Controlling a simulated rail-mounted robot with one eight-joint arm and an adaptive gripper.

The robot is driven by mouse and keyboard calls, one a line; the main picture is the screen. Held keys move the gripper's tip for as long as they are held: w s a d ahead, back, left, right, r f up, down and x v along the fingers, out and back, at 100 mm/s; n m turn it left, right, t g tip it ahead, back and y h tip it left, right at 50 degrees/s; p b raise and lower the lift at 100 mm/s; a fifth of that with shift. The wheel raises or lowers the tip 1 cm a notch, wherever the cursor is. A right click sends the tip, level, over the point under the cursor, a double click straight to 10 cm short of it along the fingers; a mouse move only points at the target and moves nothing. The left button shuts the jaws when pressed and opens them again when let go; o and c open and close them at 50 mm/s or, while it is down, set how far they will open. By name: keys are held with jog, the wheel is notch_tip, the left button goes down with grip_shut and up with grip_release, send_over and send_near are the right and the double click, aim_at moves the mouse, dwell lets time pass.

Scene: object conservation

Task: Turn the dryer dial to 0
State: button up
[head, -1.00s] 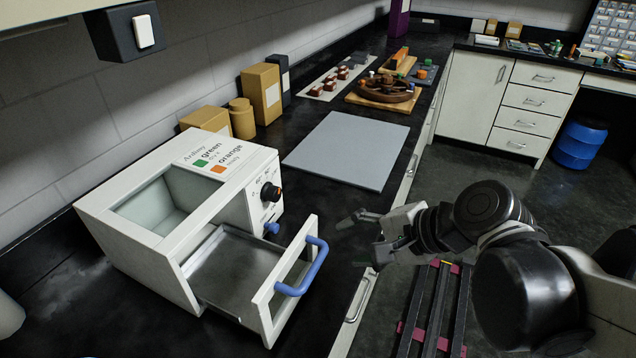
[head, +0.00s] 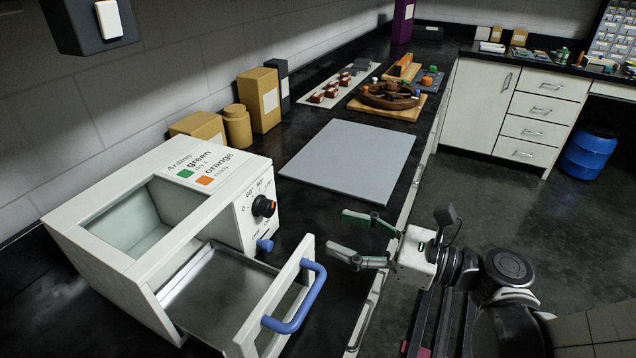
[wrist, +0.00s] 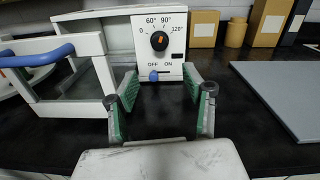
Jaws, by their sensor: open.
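The white dryer (head: 150,215) stands on the black counter at the left, its drawer (head: 285,310) with a blue handle pulled out. Its black dial (head: 263,206) with an orange mark is on the front panel, and in the wrist view the dial (wrist: 159,41) has 0, 60°, 90° and 120° around it. The orange mark points roughly upward, between 60° and 90°. A blue switch (wrist: 154,75) sits below, near OFF. My gripper (head: 350,238) is open and empty, in front of the panel and apart from the dial. In the wrist view its green-padded fingers lie below the panel.
The open drawer and its blue handle (head: 302,300) jut out to the left of my gripper. A grey mat (head: 350,158) lies flat on the counter behind. Yellow containers (head: 237,126) stand by the wall.

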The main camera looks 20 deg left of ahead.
aim_at(272, 210)
jog(key=a, duration=1.3)
jog(key=shift+w+a+b, duration=0.2)
jog(key=shift+a+b, duration=0.05)
jog(key=shift+b, duration=0.15)
grip_shut()
jog(key=n+b, duration=0.1)
jog(key=n, duration=0.4)
jog(key=shift+n+b, duration=0.3)
jog(key=n+b, duration=0.1)
jog(key=n, duration=0.4)
jog(key=shift+n, duration=0.4)
